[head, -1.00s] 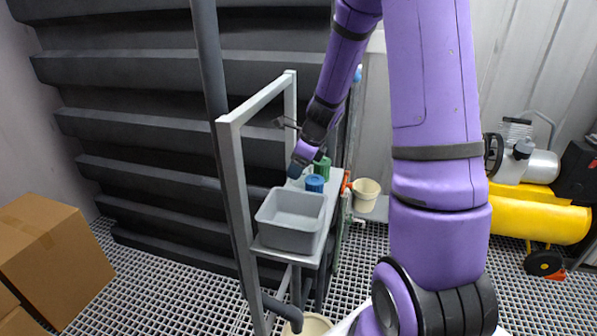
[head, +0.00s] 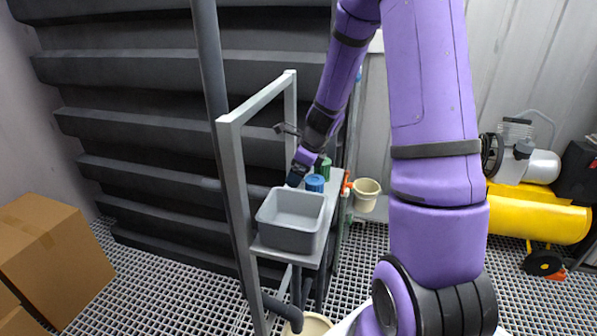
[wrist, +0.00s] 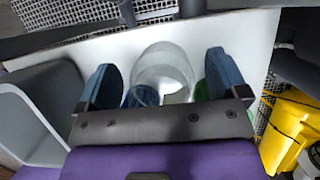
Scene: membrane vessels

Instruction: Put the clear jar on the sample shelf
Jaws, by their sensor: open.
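The clear jar (wrist: 165,62) shows in the wrist view as a see-through, rounded vessel between the two blue fingers of my gripper (wrist: 165,80). The fingers are open, one on each side of it; I cannot tell whether either touches it. In the head view my gripper (head: 295,177) is low over the pale bench (head: 334,212), behind the grey bin, and I cannot make out the clear jar there. I cannot tell which surface is the sample shelf.
A blue jar (head: 315,183) and a green jar (head: 324,168) stand close to my gripper. A grey bin (head: 290,240) sits at the bench's front, beside an upright metal frame (head: 238,190). A cream bucket (head: 366,194) is to the right.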

